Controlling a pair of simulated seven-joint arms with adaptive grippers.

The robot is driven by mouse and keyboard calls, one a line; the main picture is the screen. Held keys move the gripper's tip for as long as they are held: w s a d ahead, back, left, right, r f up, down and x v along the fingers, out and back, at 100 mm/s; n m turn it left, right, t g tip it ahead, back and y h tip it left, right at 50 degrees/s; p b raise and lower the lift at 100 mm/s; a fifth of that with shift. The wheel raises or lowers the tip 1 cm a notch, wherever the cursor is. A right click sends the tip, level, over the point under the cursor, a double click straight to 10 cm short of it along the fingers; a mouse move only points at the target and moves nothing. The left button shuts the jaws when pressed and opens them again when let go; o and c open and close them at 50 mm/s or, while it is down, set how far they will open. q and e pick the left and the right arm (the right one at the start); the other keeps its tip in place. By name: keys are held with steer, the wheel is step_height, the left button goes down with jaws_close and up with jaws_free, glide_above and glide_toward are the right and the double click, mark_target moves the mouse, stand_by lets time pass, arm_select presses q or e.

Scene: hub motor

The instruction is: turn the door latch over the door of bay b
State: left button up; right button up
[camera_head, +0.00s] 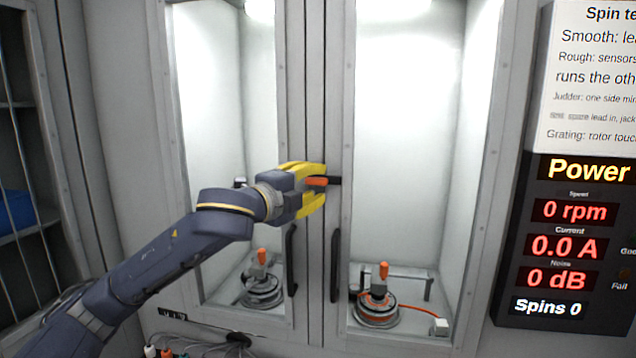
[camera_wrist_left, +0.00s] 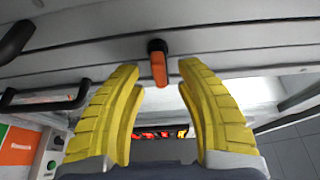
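The door latch (camera_head: 317,182) is a small orange lever on a dark mount, at the seam between two glazed cabinet doors. In the head view it points left from its mount. My left gripper (camera_head: 319,188) is open, its yellow fingers above and below the lever. In the left wrist view the latch (camera_wrist_left: 158,68) lies between the open fingers (camera_wrist_left: 160,78), with a gap on each side and no visible grip. The left door (camera_head: 215,160) and right door (camera_head: 345,120) look closed. I cannot read which is bay b. My right gripper is not in view.
Black vertical handles stand below the latch, on the left door (camera_head: 291,260) and right door (camera_head: 335,265). Hub motors with orange-topped levers sit behind the left glass (camera_head: 262,290) and right glass (camera_head: 376,308). A display panel (camera_head: 570,240) reading zeros is at right.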

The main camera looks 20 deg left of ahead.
arm_select(q)
steer(key=v, duration=1)
steer(key=shift+s, duration=0.2)
